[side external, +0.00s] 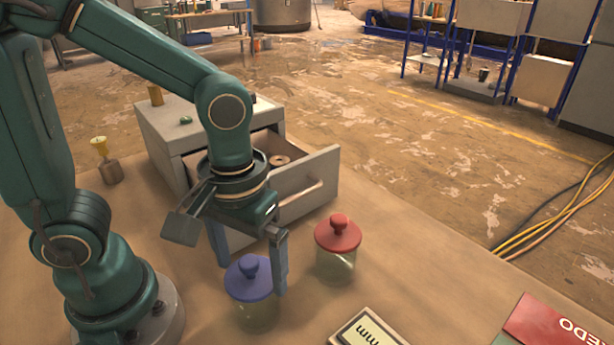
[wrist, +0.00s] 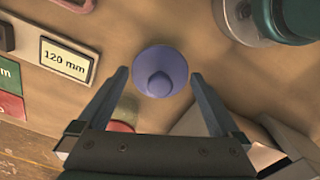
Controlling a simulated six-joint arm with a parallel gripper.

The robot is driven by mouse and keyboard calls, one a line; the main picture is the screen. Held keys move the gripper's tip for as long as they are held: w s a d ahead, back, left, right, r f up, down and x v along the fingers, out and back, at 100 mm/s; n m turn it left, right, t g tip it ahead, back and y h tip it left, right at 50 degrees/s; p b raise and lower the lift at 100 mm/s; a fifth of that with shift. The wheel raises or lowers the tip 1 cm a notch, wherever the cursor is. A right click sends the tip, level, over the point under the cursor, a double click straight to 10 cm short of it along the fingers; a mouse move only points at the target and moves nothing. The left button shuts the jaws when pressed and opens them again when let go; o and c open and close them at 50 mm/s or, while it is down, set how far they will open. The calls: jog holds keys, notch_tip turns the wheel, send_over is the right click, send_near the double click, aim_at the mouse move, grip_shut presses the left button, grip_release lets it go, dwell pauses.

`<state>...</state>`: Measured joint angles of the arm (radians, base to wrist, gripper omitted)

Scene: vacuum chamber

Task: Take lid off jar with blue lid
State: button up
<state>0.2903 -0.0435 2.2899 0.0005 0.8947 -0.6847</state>
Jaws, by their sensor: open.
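The jar with the blue lid (side external: 250,279) stands upright on the table, with the lid seated on its clear glass body (side external: 257,315). The lid has a round knob on top. In the wrist view the blue lid (wrist: 160,72) is near the centre, beyond the fingertips. My gripper (side external: 252,278) is open and pointing down, with its fingers on either side of the blue lid in the side view. In the wrist view my gripper (wrist: 159,75) shows a gap between both fingers and the lid. I cannot tell the exact finger height relative to the knob.
A jar with a red lid (side external: 338,234) stands close to the right. An open drawer (side external: 305,186) of a grey cabinet (side external: 160,125) is behind my gripper. A display block reading 120 mm (wrist: 66,60) and a red-green box (side external: 550,325) are near the front right.

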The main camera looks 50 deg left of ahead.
jog(key=c, duration=1)
jog(key=shift+r, duration=0.1)
